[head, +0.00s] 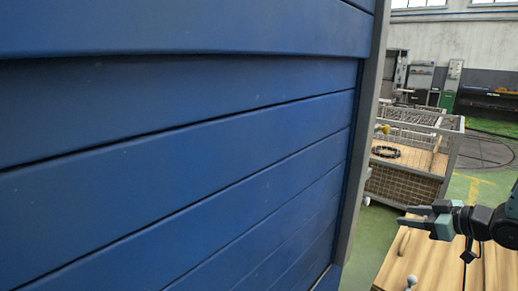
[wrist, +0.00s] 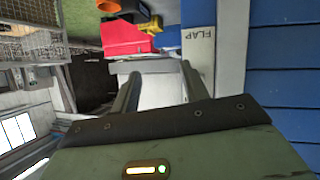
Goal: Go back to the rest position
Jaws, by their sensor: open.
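My gripper (head: 405,215) is at the right side of the head view, above a wooden top. Its two dark fingers point left and are apart. In the wrist view my gripper (wrist: 161,70) also shows spread fingers, with nothing held between them. A grey-white surface lies beyond the fingers there; whether they touch it I cannot tell.
A large blue slatted wall (head: 180,150) fills the left of the head view. A wooden top (head: 430,265) lies below my arm. A mesh cage (head: 410,160) stands behind. The wrist view shows a "FLAP" label (wrist: 198,45) and a red object (wrist: 128,38).

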